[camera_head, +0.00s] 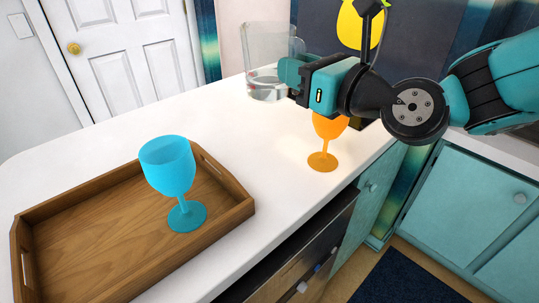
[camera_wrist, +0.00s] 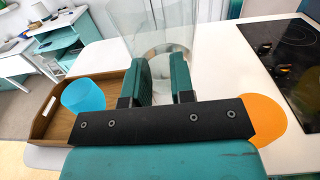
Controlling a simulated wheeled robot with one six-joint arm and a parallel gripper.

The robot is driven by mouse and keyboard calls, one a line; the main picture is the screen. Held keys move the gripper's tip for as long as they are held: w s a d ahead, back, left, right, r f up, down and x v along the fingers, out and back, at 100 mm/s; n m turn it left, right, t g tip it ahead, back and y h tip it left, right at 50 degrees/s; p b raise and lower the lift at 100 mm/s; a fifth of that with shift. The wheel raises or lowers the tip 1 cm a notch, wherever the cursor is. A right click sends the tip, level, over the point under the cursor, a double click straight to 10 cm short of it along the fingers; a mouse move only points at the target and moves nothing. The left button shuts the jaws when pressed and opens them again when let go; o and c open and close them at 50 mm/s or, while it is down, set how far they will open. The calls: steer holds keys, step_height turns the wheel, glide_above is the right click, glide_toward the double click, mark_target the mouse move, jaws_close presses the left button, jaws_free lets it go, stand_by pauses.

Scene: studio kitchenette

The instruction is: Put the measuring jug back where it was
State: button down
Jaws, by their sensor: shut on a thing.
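The measuring jug (camera_head: 258,48) is clear and see-through, upright at the far part of the white counter. My gripper (camera_head: 287,70) reaches it from the right and is shut on its near side. In the wrist view the jug (camera_wrist: 138,22) stands beyond the two teal fingers of my gripper (camera_wrist: 163,72), its round base partly showing between them. The fingers hide part of the jug's wall. I cannot tell whether its base touches the counter or hangs just above it.
An orange goblet (camera_head: 322,161) stands on the counter below my arm. A wooden tray (camera_head: 92,246) with a blue goblet (camera_head: 168,165) lies at the near left. A black hob (camera_wrist: 288,52) is at the right in the wrist view. The counter's middle (camera_head: 105,140) is clear.

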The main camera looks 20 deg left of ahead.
steer(key=shift+w, duration=0.1)
step_height(320, 180, down, 20)
steer(key=b, duration=0.6)
steer(key=shift+r, duration=0.25)
steer(key=shift+f+b, duration=0.2)
steer(key=shift+b, duration=0.1)
steer(key=c, duration=1)
jaws_free()
steer(key=shift+r, duration=0.1)
steer(key=b+v, duration=0.8)
steer(key=v, duration=0.4)
steer(key=shift+a+r, duration=0.1)
